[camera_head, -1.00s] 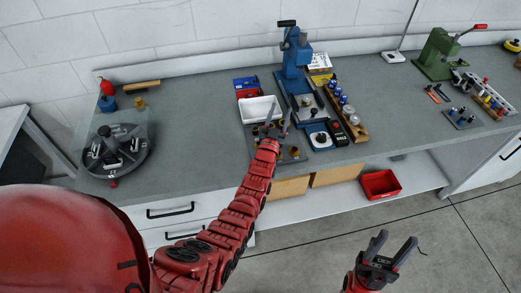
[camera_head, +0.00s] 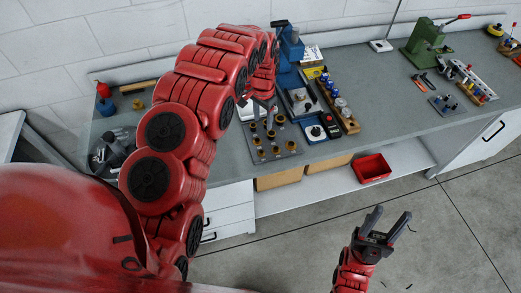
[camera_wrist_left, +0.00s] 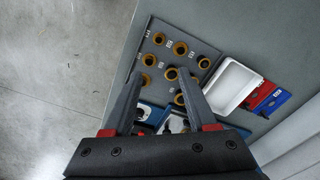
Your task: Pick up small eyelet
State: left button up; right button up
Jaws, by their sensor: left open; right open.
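A grey plate (camera_head: 288,150) on the bench holds several brass ring-shaped pieces (camera_head: 262,142) of differing sizes. The plate (camera_wrist_left: 166,27) and its brass rings (camera_wrist_left: 181,48) also show in the left wrist view. I cannot tell which ring is the small eyelet. My left gripper (camera_head: 258,101) is open and empty, pointing down over the back of the plate. In the left wrist view its fingers (camera_wrist_left: 158,80) overlap the plate's near rings and partly hide them. My right gripper (camera_head: 389,217) is open and empty, out in front of the bench above the floor.
A white tray (camera_wrist_left: 232,85) sits beside the plate, mostly hidden by my left arm in the head view. A blue press (camera_head: 291,50) stands behind. A wooden rack (camera_head: 340,105) of bottles is to the right. A red bin (camera_head: 372,168) is on the lower shelf.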

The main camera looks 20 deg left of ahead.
pick_arm(q)
jog(key=b, duration=1)
send_over(261, 154)
jog(key=f, duration=1.1)
jog(key=shift+w+d, duration=0.1)
jog(key=shift+w, duration=0.3)
jog(key=shift+w+f, duration=0.1)
jog(key=shift+f, duration=0.25)
jog(key=shift+f+p, duration=0.45)
jog(key=shift+p, duration=0.2)
notch_tip(261, 154, down, 3)
jog(key=shift+r+p, duration=0.1)
jog(key=shift+p, duration=0.9)
jog(key=shift+f, duration=0.9)
